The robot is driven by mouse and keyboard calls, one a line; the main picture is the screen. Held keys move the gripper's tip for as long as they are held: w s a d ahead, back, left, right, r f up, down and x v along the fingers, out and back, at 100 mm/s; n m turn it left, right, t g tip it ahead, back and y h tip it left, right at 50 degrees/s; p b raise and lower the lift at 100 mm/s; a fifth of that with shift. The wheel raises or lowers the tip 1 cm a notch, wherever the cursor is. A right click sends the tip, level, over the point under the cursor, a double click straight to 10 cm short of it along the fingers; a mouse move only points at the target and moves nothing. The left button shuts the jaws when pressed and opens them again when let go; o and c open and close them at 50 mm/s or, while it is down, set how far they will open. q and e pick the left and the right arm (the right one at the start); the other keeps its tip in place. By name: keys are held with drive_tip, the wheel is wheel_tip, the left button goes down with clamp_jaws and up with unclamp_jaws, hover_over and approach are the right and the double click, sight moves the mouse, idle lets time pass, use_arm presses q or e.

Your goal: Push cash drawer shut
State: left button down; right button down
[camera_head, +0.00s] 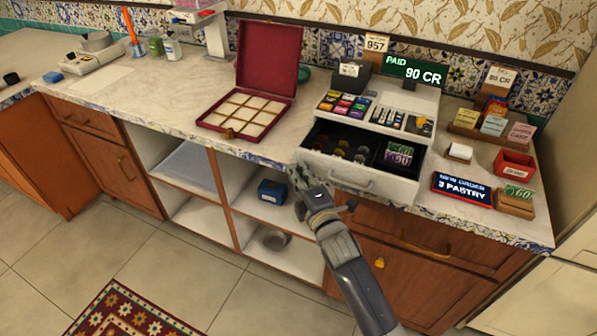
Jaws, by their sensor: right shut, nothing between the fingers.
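The cash drawer (350,179) is white with a dark inside and sticks out open from the front of the cash register (416,99) on the counter. Coins and green-and-purple notes lie in it. My right gripper (297,174) is shut and empty, near the drawer's front left corner. I cannot tell whether its fingertips touch the drawer front. The drawer's handle (352,184) is to the right of the fingers. My left gripper is not in view.
An open red box (262,90) with a divided tray stands left of the register. A "3 PASTRY" sign (462,188), a red tray (513,165) and small card stands are to the right.

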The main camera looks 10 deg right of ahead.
sight(309, 140)
drive_tip(key=w+d, duration=0.2)
drive_tip(key=w+d+b, duration=0.1)
drive_tip(key=w, duration=0.2)
drive_tip(key=w+d, duration=0.2)
drive_tip(key=w, duration=0.1)
drive_tip(key=shift+w+d, duration=0.15)
drive_tip(key=shift+d, duration=0.15)
